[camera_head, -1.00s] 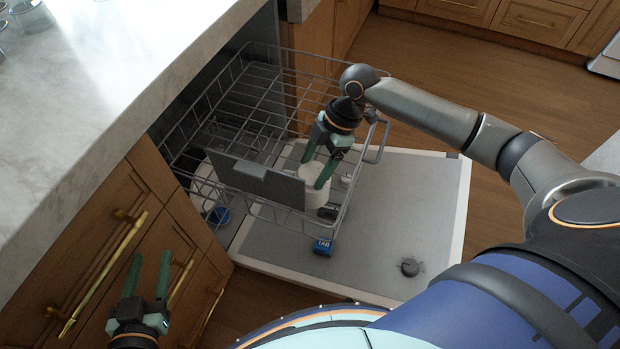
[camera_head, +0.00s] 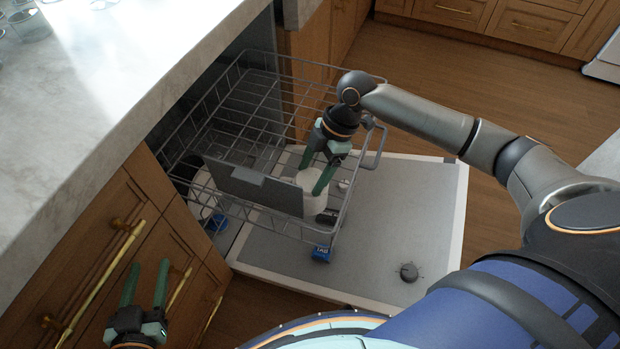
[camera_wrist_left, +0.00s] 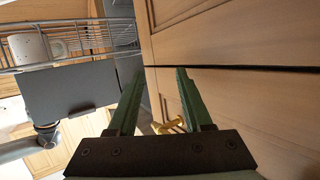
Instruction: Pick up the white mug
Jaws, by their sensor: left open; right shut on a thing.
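The white mug (camera_head: 312,199) is in the wire dishwasher rack, behind the right end of a dark grey flat panel that hides part of it. My right gripper (camera_head: 318,178) reaches down from above and is shut on the mug, with one green finger in front of its side. A white mug shape also shows in the left wrist view (camera_wrist_left: 27,50), at the upper left behind the rack wires. My left gripper (camera_head: 146,264) is open and empty, low beside the wooden cabinet front. Its two fingers stand apart in the left wrist view (camera_wrist_left: 160,80).
The wire rack (camera_head: 372,160) surrounds the mug, and the dark panel (camera_head: 255,188) stands along its near side. The open dishwasher door (camera_head: 400,215) lies below. The marble counter (camera_head: 110,110) overhangs at left. Gold handles (camera_head: 100,285) stick out near my left gripper.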

